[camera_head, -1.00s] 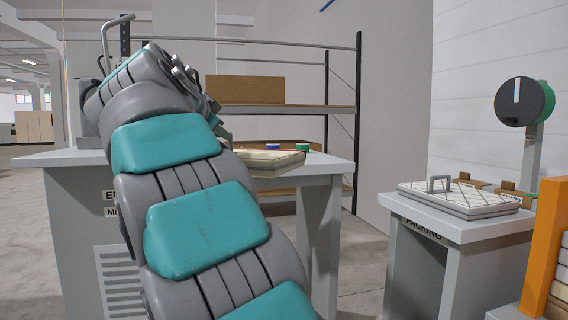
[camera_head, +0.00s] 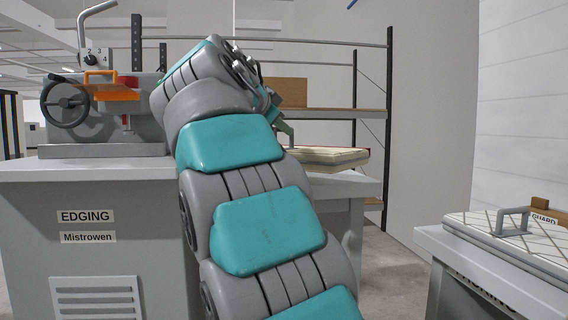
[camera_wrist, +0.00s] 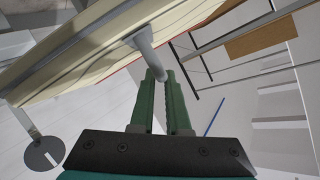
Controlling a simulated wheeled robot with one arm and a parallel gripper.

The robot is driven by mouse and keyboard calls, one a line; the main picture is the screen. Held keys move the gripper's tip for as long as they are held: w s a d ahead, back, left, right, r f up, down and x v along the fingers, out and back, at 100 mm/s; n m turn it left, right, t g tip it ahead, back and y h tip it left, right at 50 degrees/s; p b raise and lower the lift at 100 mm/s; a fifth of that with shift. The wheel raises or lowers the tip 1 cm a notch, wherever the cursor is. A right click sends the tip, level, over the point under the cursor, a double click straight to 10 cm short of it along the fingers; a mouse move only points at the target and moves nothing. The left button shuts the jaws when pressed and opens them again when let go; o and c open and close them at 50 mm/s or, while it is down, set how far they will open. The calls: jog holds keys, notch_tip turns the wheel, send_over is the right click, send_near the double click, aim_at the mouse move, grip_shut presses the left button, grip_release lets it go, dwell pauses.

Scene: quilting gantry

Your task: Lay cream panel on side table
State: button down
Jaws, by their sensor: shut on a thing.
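The cream panel (camera_head: 330,157) is a thick slab with pale sides, seen just right of my arm in the head view. In the wrist view the panel (camera_wrist: 95,55) fills the upper left, tilted in the picture, with a grey handle (camera_wrist: 147,48) sticking out of it. My gripper (camera_wrist: 165,78) has its green fingers shut on that handle. In the head view my gripper (camera_head: 286,130) is partly hidden behind my arm. A grey table top (camera_head: 352,185) lies below the panel; I cannot tell whether they touch. No table is labelled as the side table.
The edging station (camera_head: 120,215) stands at left, with its handwheel machine (camera_head: 105,115) on top. A table at right (camera_head: 440,245) bears a quilted panel with a grey handle (camera_head: 512,222). Shelving (camera_head: 345,112) stands behind. Floor shows between the tables.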

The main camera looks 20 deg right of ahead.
jog(key=w+p, duration=0.2)
jog(key=w, duration=0.2)
jog(key=w+p, duration=0.2)
jog(key=w, duration=0.3)
jog(key=w+f+p, duration=0.1)
jog(key=w+p, duration=0.1)
jog(key=w, duration=0.2)
jog(key=shift+w+d, duration=0.25)
jog(key=shift+d, duration=0.05)
jog(key=shift+w+f+p, duration=0.2)
jog(key=shift+w+p, duration=0.5)
jog(key=shift+w, duration=0.15)
jog(key=shift+w+f, duration=0.1)
jog(key=shift+f, duration=0.15)
jog(key=shift+f+b, duration=0.85)
jog(key=shift+f, duration=0.75)
jog(key=c, duration=0.9)
grip_release()
jog(key=b+v, duration=0.2)
jog(key=v, duration=1)
